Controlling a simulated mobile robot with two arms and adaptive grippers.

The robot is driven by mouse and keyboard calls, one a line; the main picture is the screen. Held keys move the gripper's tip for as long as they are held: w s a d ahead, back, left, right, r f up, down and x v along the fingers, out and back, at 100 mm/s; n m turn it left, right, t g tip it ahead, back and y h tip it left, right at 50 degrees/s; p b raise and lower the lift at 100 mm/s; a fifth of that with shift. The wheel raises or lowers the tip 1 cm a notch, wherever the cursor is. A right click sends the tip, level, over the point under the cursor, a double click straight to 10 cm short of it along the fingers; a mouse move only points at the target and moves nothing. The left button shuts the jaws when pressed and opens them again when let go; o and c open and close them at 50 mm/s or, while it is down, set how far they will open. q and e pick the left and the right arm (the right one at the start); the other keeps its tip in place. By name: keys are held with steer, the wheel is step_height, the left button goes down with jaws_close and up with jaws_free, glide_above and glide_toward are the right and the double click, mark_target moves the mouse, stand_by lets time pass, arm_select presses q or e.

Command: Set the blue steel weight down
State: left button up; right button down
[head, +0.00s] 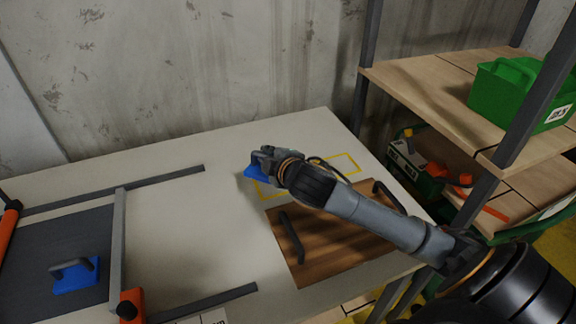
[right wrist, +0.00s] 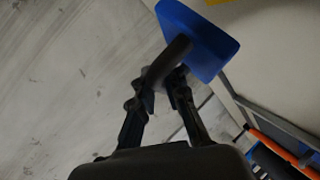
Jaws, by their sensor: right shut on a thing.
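My right gripper (head: 264,154) is shut on the dark handle of a blue steel weight (head: 254,173). In the right wrist view the fingers (right wrist: 162,84) close on the handle, and the blue plate (right wrist: 206,38) lies beyond them. The weight is over the far part of the table, at a yellow outline (head: 265,190) partly hidden by it and my arm. I cannot tell whether its underside touches the table. A second blue weight (head: 78,280) with a dark handle sits on a dark grey sheet at the left. My left gripper is not in view.
A wooden board (head: 300,255) with dark handles lies under my right arm. Grey bars with orange clamps (head: 131,304) frame the dark sheet (head: 40,245). A shelf (head: 425,85) with green boxes (head: 503,90) stands at right. The pale table's middle (head: 195,225) is clear.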

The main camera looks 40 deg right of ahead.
steer(key=w+d+f, duration=0.1)
steer(key=d+f, duration=0.1)
steer(key=w+d+f, duration=0.3)
steer(key=d+f, duration=0.2)
steer(key=shift+w+d, duration=0.1)
steer(key=shift+w, duration=0.05)
steer(key=shift+f, duration=1.6)
steer(key=c, duration=1.7)
jaws_free()
steer(key=shift+f, duration=0.3)
steer(key=o, duration=0.3)
steer(key=shift+o, duration=0.2)
steer(key=shift+r, duration=0.1)
steer(key=shift+r, duration=0.1)
